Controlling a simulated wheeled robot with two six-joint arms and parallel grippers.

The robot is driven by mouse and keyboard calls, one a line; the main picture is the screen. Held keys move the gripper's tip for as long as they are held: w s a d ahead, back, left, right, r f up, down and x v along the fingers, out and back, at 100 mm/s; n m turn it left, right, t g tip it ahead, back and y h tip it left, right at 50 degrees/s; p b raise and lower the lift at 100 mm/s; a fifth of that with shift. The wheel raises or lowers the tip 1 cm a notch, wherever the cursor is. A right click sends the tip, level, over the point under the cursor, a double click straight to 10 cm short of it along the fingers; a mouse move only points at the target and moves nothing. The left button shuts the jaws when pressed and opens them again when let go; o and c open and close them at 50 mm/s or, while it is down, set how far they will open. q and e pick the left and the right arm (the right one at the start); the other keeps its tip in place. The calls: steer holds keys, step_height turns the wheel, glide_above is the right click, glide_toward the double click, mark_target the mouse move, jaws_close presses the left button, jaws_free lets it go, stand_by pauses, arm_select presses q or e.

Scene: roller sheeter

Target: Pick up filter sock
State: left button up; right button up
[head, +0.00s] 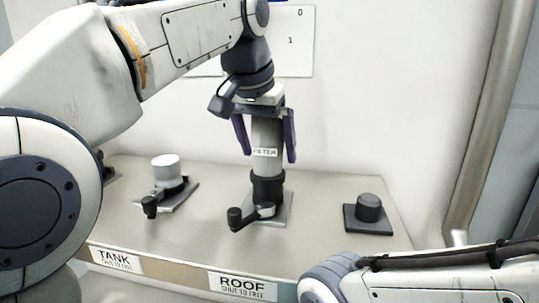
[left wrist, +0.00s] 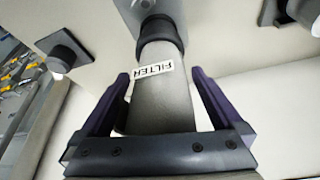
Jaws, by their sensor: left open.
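The filter sock (head: 268,135) is a grey upright cylinder with a white FILTER label. Its lower end sits in a black collar (head: 267,186) on a plate on the bench. My left gripper (head: 265,150) is open and comes from above, with one purple finger on each side of the sock's upper part. In the left wrist view the sock (left wrist: 163,100) runs between the two fingers, with gaps visible beside it. My right gripper is not seen; only part of my right arm shows at the lower right.
A black-handled valve with a white cap (head: 165,166) stands to the left on the bench (head: 225,195). A short black fitting (head: 369,207) stands to the right. TANK (head: 115,259) and ROOF (head: 243,286) labels are on the front edge. A white wall is close behind.

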mark_target(268, 128)
arm_select(q)
steer(key=shift+w+f, duration=0.1)
steer(key=shift+f, duration=0.15)
steer(key=c, duration=1.5)
steer(key=shift+c, duration=0.2)
steer(key=shift+r, duration=0.8)
step_height(268, 128, up, 2)
steer(key=shift+d+r+p, duration=0.1)
steer(key=shift+r+p, duration=0.05)
steer(key=shift+p, duration=0.15)
steer(key=s+d+r+p, duration=0.1)
steer(key=s+d+r, duration=0.5)
steer(key=s, duration=0.3)
steer(key=shift+s+d+r, duration=0.3)
steer(key=shift+d+r, duration=0.05)
steer(key=shift+r, duration=0.2)
